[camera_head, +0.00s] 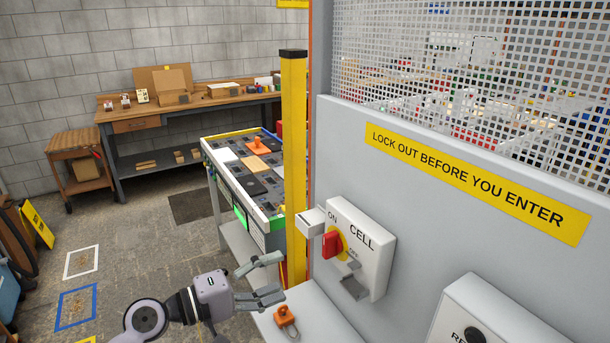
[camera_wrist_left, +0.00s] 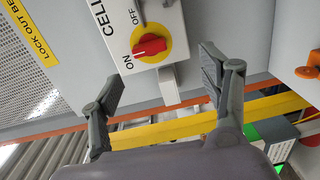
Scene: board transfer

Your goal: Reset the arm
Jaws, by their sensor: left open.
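My left gripper (camera_head: 262,279) is in the lower middle of the head view, open and empty, below and left of the cell switch box. In the left wrist view the fingers of this gripper (camera_wrist_left: 160,88) are spread wide, with the switch box (camera_wrist_left: 118,32) beyond them. The switch box (camera_head: 372,248), marked CELL with ON and OFF, is on the grey panel. Its red knob (camera_head: 331,245) sits on a yellow disc; the red knob (camera_wrist_left: 149,45) also shows in the left wrist view. The gripper appears apart from the knob. My right gripper is not in view.
An orange padlock (camera_head: 286,317) lies on a pale shelf (camera_head: 318,318) close to the gripper. A yellow post (camera_head: 293,150) and the grey panel (camera_head: 430,200) stand close by. A worktable (camera_head: 215,165) with boards is behind. Open floor (camera_head: 150,250) lies to the left.

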